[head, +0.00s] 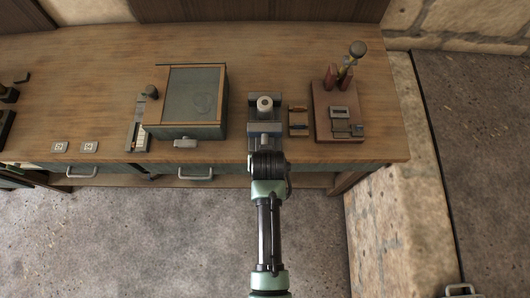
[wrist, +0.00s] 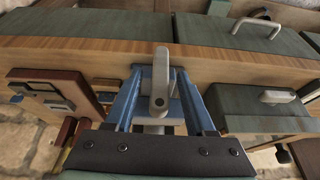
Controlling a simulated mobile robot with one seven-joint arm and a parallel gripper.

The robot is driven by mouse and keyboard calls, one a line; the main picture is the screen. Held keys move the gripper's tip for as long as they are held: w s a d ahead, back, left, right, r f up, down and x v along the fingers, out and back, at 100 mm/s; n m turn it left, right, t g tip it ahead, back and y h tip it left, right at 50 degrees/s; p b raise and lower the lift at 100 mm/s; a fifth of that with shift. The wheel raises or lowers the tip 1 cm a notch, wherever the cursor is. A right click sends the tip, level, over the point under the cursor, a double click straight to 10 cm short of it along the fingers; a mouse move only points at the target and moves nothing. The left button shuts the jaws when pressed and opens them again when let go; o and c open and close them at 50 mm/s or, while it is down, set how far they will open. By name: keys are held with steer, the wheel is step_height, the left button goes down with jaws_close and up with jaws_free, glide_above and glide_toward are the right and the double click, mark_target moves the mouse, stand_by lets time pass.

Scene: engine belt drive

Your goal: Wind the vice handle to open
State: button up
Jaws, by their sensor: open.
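The vice (head: 264,104) is a grey block at the table's front edge, with a pale round part on top. Its handle (wrist: 159,85) shows in the wrist view as a grey lever with a rounded end, in the middle of the picture. My gripper (wrist: 158,72) has its two blue fingers apart, one on each side of the handle, with visible gaps. In the head view my gripper (head: 265,140) is at the front of the vice and hides its lower front. I cannot tell how far the vice jaws are apart.
Left of the vice stands a green box with a glass top (head: 190,95). Right of it are a small wooden holder (head: 298,122) and a red-brown board (head: 322,125) with fittings and an upright lever. Drawers with handles (head: 196,174) line the bench front. The floor before it is clear.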

steer(key=shift+w+f, duration=0.15)
steer(key=shift+f, duration=0.2)
jaws_close()
stand_by(0.5)
jaws_free()
steer(key=v, duration=1.3)
steer(key=shift+a, duration=0.2)
